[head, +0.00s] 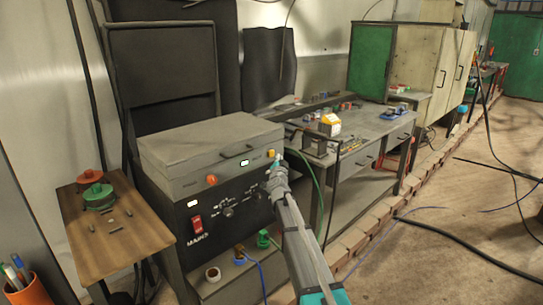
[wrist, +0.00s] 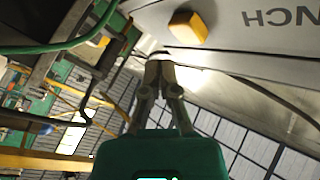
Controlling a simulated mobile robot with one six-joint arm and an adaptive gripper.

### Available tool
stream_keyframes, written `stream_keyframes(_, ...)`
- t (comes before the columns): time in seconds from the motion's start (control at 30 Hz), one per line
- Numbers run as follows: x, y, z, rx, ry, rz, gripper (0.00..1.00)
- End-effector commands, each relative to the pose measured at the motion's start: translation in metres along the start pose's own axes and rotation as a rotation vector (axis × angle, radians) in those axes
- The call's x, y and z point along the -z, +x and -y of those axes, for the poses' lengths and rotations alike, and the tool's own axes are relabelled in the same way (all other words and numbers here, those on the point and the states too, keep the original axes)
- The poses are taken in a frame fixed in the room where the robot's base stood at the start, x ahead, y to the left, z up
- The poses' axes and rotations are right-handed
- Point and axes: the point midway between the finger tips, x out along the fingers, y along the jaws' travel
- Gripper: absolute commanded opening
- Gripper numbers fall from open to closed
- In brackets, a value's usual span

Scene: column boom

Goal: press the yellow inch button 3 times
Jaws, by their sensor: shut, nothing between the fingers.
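The yellow inch button (wrist: 188,27) is a small square block on a grey panel, beside upside-down lettering that reads INCH. In the head view the button (head: 271,153) is a small yellow spot at the right end of the grey box's front, just left of my gripper's tip. My gripper (wrist: 160,58) is shut and empty. In the wrist view its tips sit below and left of the button, with a visible gap in the picture. In the head view my gripper (head: 277,162) is close to the panel. I cannot tell its exact distance from the panel.
The grey box (head: 205,150) also bears an orange knob (head: 211,180) and a small lit display (head: 243,162). Below is a black panel with a red MAIN switch (head: 196,222) and dials. A workbench (head: 370,125) stands right. Green cable (wrist: 60,46) runs near the machine.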

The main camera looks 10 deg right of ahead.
Motion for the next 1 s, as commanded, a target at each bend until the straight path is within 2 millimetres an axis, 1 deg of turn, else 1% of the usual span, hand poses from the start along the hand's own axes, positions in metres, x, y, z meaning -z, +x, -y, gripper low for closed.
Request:
stream_keyframes(0.03, 0.002, -0.004, -0.002, 0.0, 0.0, 0.0, 0.0)
stream_keyframes(0.43, 0.016, -0.023, -0.016, -0.001, -0.001, 0.0, 0.0)
stream_keyframes(1.0, 0.018, -0.025, -0.018, 0.0, 0.0, 0.0, 0.0)
